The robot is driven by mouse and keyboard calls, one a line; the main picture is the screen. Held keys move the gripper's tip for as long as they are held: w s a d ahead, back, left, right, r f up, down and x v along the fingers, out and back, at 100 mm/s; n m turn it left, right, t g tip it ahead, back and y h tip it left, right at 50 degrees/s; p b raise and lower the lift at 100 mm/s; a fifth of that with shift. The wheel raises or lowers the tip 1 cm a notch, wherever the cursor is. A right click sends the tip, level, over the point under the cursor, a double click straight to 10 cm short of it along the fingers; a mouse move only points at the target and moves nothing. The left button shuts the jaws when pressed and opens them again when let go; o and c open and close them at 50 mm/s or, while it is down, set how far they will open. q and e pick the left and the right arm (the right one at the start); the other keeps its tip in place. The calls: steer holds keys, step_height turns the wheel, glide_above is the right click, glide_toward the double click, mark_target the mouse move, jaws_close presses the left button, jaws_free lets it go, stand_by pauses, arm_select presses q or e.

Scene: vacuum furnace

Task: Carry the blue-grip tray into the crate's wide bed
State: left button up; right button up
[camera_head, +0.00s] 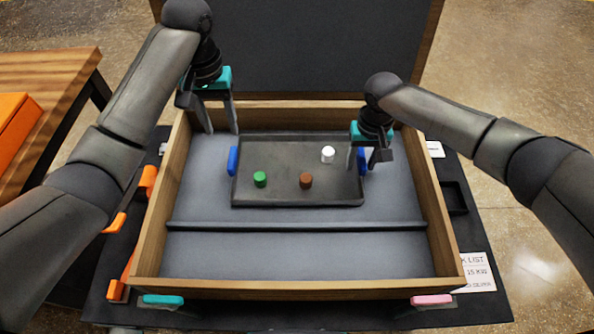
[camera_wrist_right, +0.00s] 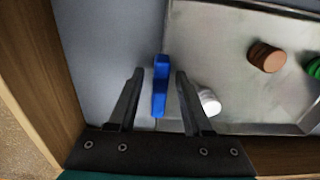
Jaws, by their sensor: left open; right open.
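The dark grey tray (camera_head: 280,190) has a blue grip at each end, the left grip (camera_head: 233,161) and the right grip (camera_head: 362,161). It lies inside the wooden crate (camera_head: 300,287), in the wide bed (camera_head: 200,195) behind a divider bar (camera_head: 295,226). A green cylinder (camera_head: 260,179), a brown cylinder (camera_head: 306,180) and a white cylinder (camera_head: 328,154) stand on it. My left gripper (camera_head: 222,130) is open and empty above the crate's back left, apart from the left grip. My right gripper (camera_head: 364,161) is open at the right grip; in the right wrist view its fingers (camera_wrist_right: 158,100) stand either side of this blue grip (camera_wrist_right: 160,85).
A dark upright panel (camera_head: 300,45) stands behind the crate. Orange parts (camera_head: 148,181) lie left of it, and a printed list (camera_head: 475,272) lies to the right. A wooden table (camera_head: 60,70) with an orange box (camera_head: 15,120) is at left. The narrow front bed (camera_head: 300,255) is empty.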

step_height(320, 180, up, 12)
stand_by(0.5)
stand_by(0.4)
